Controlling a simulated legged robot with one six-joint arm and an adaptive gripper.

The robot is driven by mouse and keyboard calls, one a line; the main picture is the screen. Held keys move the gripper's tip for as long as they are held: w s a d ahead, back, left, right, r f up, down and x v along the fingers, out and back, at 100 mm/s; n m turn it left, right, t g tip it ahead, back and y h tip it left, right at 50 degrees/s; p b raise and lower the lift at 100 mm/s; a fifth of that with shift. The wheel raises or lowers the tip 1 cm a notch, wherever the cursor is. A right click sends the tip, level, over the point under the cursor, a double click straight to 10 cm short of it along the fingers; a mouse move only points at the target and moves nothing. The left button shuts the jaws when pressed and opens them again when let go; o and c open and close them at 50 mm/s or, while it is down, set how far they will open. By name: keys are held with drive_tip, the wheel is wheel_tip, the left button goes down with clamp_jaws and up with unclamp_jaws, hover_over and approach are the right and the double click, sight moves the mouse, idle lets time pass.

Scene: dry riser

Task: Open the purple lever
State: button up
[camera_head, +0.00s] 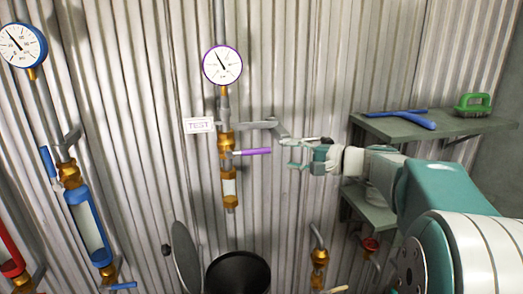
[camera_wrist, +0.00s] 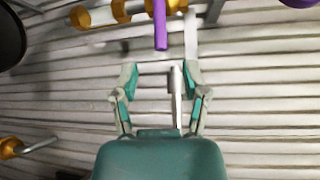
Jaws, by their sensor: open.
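The purple lever (camera_head: 254,151) sticks out to the right from a brass valve (camera_head: 226,143) on a vertical pipe, lying close to horizontal in the head view. In the wrist view the purple lever (camera_wrist: 160,24) points down from the top edge toward my gripper. My gripper (camera_head: 286,154) is to the right of the lever's free end, open and empty. In the wrist view the fingertips of my gripper (camera_wrist: 160,72) are spread, with the lever's tip just beyond the gap between them. The lever and the fingers look apart.
A purple-rimmed gauge (camera_head: 222,65) and a TEST tag (camera_head: 199,125) are by the same pipe. A blue-lever line (camera_head: 89,227) stands left. A shelf (camera_head: 400,126) with a green brush (camera_head: 473,104) is right. A black bin (camera_head: 238,273) is below. Corrugated wall lies close behind.

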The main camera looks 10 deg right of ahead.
sight(261, 152)
drive_tip(key=x, duration=0.9)
drive_tip(key=shift+s+a, duration=0.15)
drive_tip(key=shift+a, duration=0.15)
drive_tip(key=shift+w+a+f, duration=0.1)
drive_tip(key=shift+w+f, duration=0.05)
drive_tip(key=shift+w, duration=0.15)
drive_tip(key=shift+a, duration=0.5)
clamp_jaws()
